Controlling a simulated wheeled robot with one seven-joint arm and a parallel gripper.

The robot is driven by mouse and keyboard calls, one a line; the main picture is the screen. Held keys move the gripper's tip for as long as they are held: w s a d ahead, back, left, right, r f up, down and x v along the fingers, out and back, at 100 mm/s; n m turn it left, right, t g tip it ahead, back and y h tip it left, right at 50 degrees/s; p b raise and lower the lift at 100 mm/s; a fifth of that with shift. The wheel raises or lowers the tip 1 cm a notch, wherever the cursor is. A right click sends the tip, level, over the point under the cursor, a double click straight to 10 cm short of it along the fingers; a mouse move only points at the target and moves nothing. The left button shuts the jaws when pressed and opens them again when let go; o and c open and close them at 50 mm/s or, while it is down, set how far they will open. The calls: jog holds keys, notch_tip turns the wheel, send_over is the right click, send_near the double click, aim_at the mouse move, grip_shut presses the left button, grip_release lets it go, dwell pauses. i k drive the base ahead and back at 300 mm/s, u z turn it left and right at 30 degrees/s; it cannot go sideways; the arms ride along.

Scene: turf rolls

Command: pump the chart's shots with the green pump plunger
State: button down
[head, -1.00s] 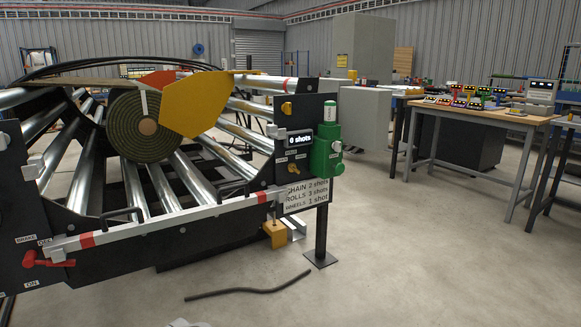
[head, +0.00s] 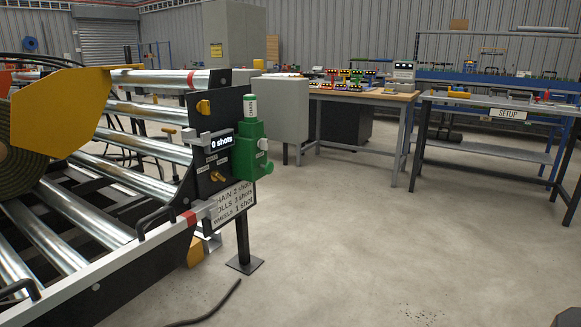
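The green pump (head: 252,150) is mounted on the black end panel (head: 205,165) of the roller machine, left of centre in the head view. I cannot tell which part of the pump is the plunger. My gripper is not in view.
The roller machine (head: 150,149) with a turf roll (head: 15,172) fills the left side. A black post (head: 242,240) stands on a floor plate, and a dark hose (head: 212,308) lies in front. A wooden-topped bench (head: 365,95) and a setup table (head: 500,103) stand behind. The floor at centre right is clear.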

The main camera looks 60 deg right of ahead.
aim_at(269, 168)
jog(key=z, duration=0.7)
jog(key=i, duration=0.6)
jog(key=z, duration=0.7)
